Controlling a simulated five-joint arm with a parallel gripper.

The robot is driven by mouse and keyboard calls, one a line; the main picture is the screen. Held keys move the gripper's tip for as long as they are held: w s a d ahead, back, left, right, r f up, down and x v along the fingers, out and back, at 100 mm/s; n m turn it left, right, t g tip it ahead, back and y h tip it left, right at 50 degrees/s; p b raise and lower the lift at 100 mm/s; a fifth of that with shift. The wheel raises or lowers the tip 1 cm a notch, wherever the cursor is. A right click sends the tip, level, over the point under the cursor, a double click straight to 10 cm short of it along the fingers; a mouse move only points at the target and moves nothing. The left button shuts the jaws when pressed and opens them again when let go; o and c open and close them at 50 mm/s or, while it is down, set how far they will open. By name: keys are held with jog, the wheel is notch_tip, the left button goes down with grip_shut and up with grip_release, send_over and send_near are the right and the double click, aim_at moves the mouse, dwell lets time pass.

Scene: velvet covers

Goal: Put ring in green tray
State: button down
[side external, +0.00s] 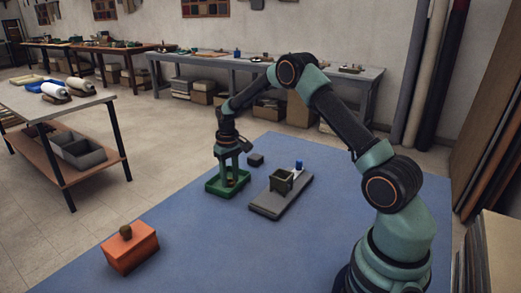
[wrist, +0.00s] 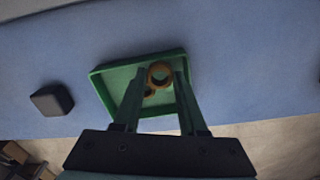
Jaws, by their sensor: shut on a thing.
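My gripper (side external: 231,177) points down over the green tray (side external: 229,195), its fingertips inside the tray's outline. In the wrist view its two green fingers (wrist: 162,75) are shut on a brown-orange ring (wrist: 150,75), which sits between the tips. The green tray (wrist: 116,80) lies beneath and around the ring in that view. I cannot tell whether the ring touches the tray floor. A small brown thing with a dark middle (wrist: 149,93) shows beside the ring, partly hidden. In the side view the ring is mostly hidden by the fingers.
A dark block (side external: 255,159) lies behind the tray; it also shows in the wrist view (wrist: 52,99). A grey board (side external: 265,209) with an open box (side external: 281,181) and a blue-topped item (side external: 299,166) is right. An orange box (side external: 131,252) stands front left. Blue cloth between is clear.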

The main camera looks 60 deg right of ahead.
jog(key=shift+f, duration=1.15)
jog(key=shift+f, duration=0.3)
